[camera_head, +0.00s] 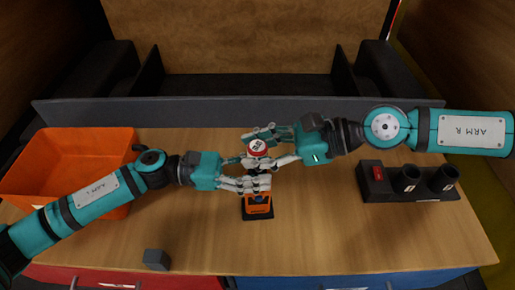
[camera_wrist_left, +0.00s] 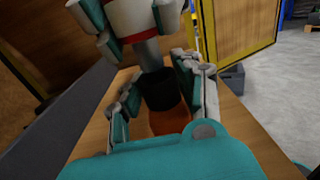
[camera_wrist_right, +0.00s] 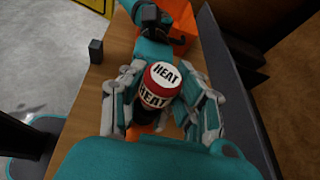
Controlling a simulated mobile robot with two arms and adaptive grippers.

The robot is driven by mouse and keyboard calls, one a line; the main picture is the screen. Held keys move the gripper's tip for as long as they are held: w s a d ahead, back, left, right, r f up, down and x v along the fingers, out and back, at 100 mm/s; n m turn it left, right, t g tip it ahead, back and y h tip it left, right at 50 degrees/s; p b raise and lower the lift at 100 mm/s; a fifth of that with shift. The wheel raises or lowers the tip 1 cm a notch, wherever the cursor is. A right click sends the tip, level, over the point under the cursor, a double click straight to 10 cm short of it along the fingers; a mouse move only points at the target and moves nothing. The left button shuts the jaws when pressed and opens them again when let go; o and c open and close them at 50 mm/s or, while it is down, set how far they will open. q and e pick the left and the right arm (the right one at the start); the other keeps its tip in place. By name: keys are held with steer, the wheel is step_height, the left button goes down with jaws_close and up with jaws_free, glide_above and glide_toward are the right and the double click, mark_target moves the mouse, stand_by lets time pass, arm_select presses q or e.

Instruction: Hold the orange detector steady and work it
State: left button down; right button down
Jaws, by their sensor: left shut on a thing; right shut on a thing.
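The orange detector (camera_head: 258,206) stands upright at the middle of the wooden table; its orange body and dark upper part (camera_wrist_left: 160,90) show in the left wrist view. My left gripper (camera_head: 258,183) is shut around the detector, its fingers on either side. A red-and-white can marked HEAT (camera_wrist_right: 163,82) is above the detector, its top also visible in the head view (camera_head: 257,147). My right gripper (camera_head: 268,142) is shut on this can from both sides.
An orange bin (camera_head: 70,160) stands at the left, partly behind my left arm. A black holder (camera_head: 400,195) with two dark cups and a red part is at the right. A grey cube (camera_head: 156,259) lies near the front edge. The front right is clear.

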steer(key=shift+f, duration=1.3)
steer(key=shift+r, duration=0.45)
stand_by(1.5)
steer(key=shift+f, duration=0.3)
stand_by(0.4)
steer(key=c, duration=0.9)
jaws_free()
steer(key=shift+d, duration=0.1)
steer(key=v, duration=1.1)
steer(key=shift+d+r, duration=0.2)
steer(key=shift+d, duration=0.15)
